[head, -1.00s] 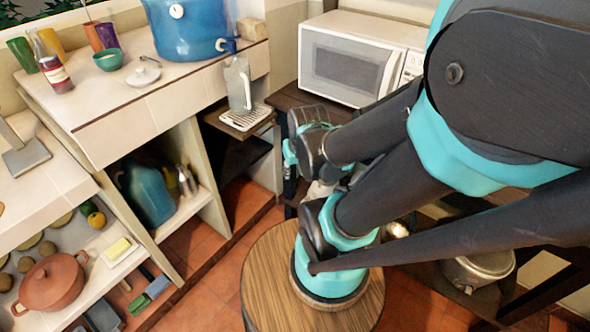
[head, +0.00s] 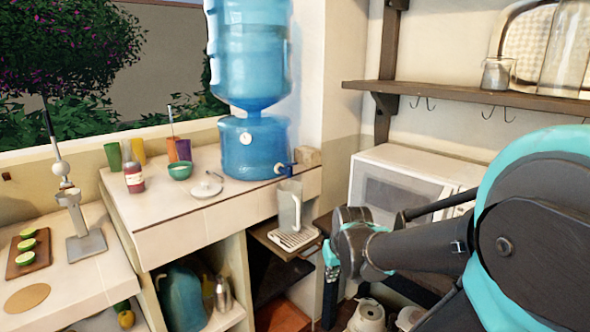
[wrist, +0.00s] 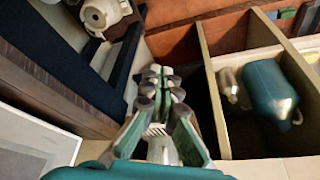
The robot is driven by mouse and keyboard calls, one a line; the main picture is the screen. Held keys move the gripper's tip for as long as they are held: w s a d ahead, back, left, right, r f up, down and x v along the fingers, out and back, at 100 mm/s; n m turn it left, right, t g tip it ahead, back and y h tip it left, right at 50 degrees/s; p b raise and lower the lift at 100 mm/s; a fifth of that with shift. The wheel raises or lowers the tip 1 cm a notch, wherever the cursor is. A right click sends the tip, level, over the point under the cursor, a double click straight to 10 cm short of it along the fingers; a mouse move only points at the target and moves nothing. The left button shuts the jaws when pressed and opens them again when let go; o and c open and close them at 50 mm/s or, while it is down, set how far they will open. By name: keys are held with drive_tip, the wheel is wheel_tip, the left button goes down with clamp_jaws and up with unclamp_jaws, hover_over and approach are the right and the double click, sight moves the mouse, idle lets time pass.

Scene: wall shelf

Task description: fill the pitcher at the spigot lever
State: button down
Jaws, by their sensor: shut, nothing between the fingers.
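The clear pitcher (head: 288,205) stands upright on the slatted drip tray (head: 293,240) below the spigot (head: 283,169). The spigot, with its blue lever, sticks out from the right of the blue water dispenser (head: 252,148). I cannot tell the water level in the pitcher. My gripper (head: 329,290) is right of the tray and lower than the pitcher, pointing down and apart from both. In the wrist view its fingertips (wrist: 161,74) are together with nothing held. A pale striped patch between the fingers there may be the tray, mostly hidden.
A white microwave (head: 405,190) stands behind my arm at the right, under a wall shelf (head: 470,97). Cups, a bottle and a green bowl (head: 180,170) sit on the counter left of the dispenser. A teal jug (wrist: 270,90) stands in an open cubby.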

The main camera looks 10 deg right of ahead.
drive_tip(key=w+a+r+n+y, duration=0.1)
drive_tip(key=w+r+n, duration=0.1)
drive_tip(key=w+r, duration=0.7)
drive_tip(key=w+a+r+n+y, duration=0.1)
drive_tip(key=w+a+r, duration=0.1)
drive_tip(key=w+r, duration=0.7)
drive_tip(key=w+a+r+n, duration=0.1)
drive_tip(key=w+r, duration=0.1)
drive_tip(key=r, duration=0.9)
drive_tip(key=w+a+r+n+y, duration=0.1)
drive_tip(key=w+r+n, duration=0.1)
drive_tip(key=r, duration=0.9)
drive_tip(key=shift+w, duration=0.25)
hover_over(291, 164)
drive_tip(key=d, duration=0.1)
wheel_tip(291, 164, down, 8)
drive_tip(key=shift+s+r, duration=0.1)
drive_tip(key=f, duration=0.3)
drive_tip(key=shift+s+d+f, duration=0.15)
drive_tip(key=shift+d+f, duration=0.05)
drive_tip(key=shift+f, duration=0.05)
drive_tip(key=shift+s+d+f, duration=0.1)
drive_tip(key=shift+s+f, duration=0.05)
drive_tip(key=shift+f, duration=0.45)
